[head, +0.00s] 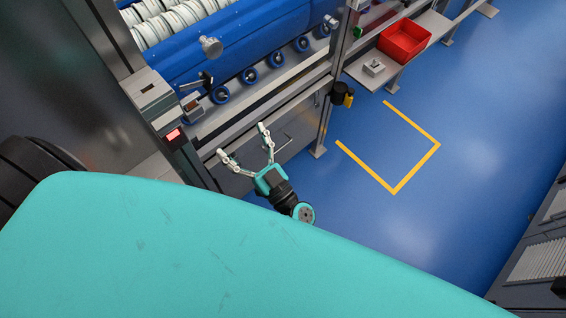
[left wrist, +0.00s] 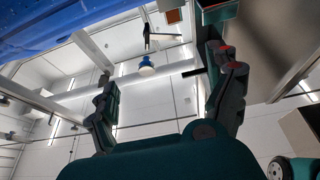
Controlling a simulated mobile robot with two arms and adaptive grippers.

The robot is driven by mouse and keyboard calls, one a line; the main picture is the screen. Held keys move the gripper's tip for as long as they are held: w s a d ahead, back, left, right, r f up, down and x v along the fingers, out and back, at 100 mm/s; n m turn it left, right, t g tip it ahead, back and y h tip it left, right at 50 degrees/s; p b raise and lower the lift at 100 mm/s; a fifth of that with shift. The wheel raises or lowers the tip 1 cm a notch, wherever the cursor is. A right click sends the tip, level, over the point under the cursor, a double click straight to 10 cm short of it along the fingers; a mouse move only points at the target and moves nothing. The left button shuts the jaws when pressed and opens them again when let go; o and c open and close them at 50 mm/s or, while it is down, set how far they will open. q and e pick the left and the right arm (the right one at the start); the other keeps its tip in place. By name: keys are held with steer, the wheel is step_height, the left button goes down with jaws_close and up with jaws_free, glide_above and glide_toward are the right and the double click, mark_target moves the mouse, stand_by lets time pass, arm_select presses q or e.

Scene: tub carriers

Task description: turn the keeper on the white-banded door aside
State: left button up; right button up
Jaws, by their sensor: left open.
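I cannot make out a white-banded door or its keeper for certain in either view. My left gripper (head: 243,142) is open and empty in the head view, below the metal rail of the machine front. Its two fingers point up toward that rail and appear apart from it. In the left wrist view the open fingers (left wrist: 162,68) frame a black T-shaped part (left wrist: 160,37) and a small blue-and-white round part (left wrist: 146,69), with nothing between the fingertips. My right gripper is not in view.
A blue tub carrier (head: 250,38) with white discs (head: 165,22) lies behind blue rollers and rails. A post (head: 325,125) bears a black-and-yellow part (head: 342,95). A red bin (head: 404,39) stands on a shelf. Blue floor with yellow marking (head: 394,192) is clear at right.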

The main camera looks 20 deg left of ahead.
arm_select(q)
steer(key=w+d+f+m+t+h+b, duration=0.2)
steer(key=w+f+m+t+h, duration=0.1)
steer(key=f+m+t+h, duration=0.1)
steer(key=w+d+f+m+t+h+b, duration=0.2)
steer(key=f+m+t+h, duration=0.3)
steer(key=f+h, duration=0.3)
steer(key=shift+w+d+f+m+b, duration=0.45)
steer(key=shift+w+f+m, duration=0.25)
steer(key=shift+f, duration=0.75)
steer(key=shift+c, duration=0.4)
